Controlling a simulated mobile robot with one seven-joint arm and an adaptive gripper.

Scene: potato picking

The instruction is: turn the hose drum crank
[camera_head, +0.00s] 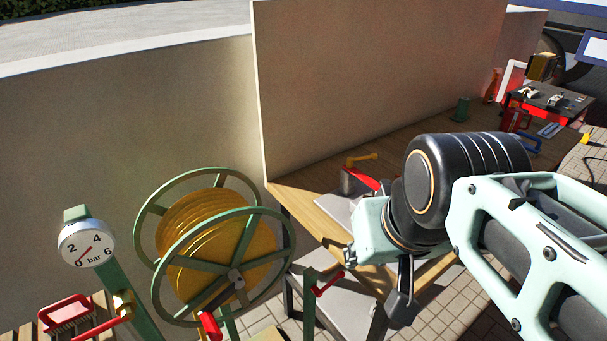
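The hose drum (213,245) stands at the lower left, with yellow hose wound between two green spoked wheels. Its crank (209,324) has a red handle low on the front wheel, near the bottom edge of the picture. A dark crank arm runs from the grey hub (235,279) down to the left to this handle. My gripper (402,300) hangs below my wrist at the lower middle, well to the right of the crank and apart from it. Its dark fingers are small and partly hidden, so I cannot tell whether they are open.
A green post with a red lever (328,284) stands between the drum and my gripper. A pressure gauge (87,243) on a green post and a red-handled brush (65,311) are at left. A wooden bench (315,208) runs along the wall behind my arm.

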